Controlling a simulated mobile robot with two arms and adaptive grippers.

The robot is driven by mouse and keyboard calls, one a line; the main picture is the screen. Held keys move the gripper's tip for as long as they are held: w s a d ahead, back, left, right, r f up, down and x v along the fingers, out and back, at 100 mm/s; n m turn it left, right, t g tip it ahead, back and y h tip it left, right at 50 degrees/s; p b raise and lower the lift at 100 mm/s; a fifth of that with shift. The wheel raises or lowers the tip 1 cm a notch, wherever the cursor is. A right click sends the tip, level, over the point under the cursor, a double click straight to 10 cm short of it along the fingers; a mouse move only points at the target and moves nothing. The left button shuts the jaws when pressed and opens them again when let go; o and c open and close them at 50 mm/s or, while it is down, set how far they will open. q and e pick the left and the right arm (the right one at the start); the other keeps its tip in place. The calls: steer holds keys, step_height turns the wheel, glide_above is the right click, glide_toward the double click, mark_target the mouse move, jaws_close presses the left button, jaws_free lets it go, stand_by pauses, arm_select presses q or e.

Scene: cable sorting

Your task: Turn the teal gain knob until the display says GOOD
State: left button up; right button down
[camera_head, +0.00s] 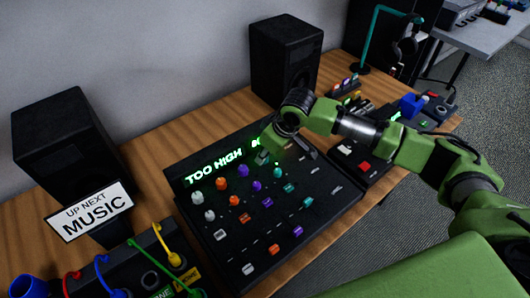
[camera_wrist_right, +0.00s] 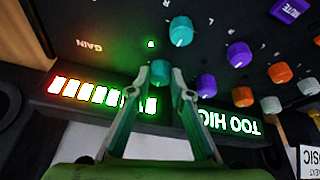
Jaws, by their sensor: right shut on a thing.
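A teal knob (camera_wrist_right: 160,71) sits between the fingertips of my right gripper (camera_wrist_right: 161,77) in the wrist view, with the fingers closed on its sides. A "GAIN" label (camera_wrist_right: 90,45) is printed on the panel nearby. The lit display (camera_head: 214,168) reads "TOO HIGH" in green in the head view, and it shows upside down in the wrist view (camera_wrist_right: 222,124). Beside it, a row of lit bars (camera_wrist_right: 97,92) runs from red-white to green. In the head view, my right gripper (camera_head: 266,153) reaches down at the mixer's back edge and hides the held knob. My left gripper is out of view.
The black mixer (camera_head: 325,205) carries rows of white, orange, purple and teal knobs. Another teal knob (camera_wrist_right: 181,31) is close to the gripper. Two speakers (camera_head: 285,55) stand behind. A "MUSIC" sign (camera_head: 91,211) and colored cables (camera_head: 104,270) are at left.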

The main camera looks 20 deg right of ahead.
steer(key=shift+r+n+p, duration=0.25)
steer(key=shift+n+p, duration=0.05)
steer(key=shift+p, duration=0.2)
steer(key=shift+f+n+g+y+p, duration=0.1)
steer(key=shift+n+g+y+p, duration=0.2)
steer(key=shift+n+p, duration=0.4)
steer(key=shift+w+f+n+g+y+p, duration=0.15)
steer(key=shift+n+g+y+p, duration=0.2)
steer(key=shift+n, duration=0.75)
steer(key=c, duration=1.8)
jaws_free()
steer(key=shift+d+r, duration=0.1)
steer(key=shift+r, duration=0.1)
steer(key=v, duration=1.1)
steer(key=shift+s+d+r, duration=0.1)
steer(key=shift+s+r, duration=0.15)
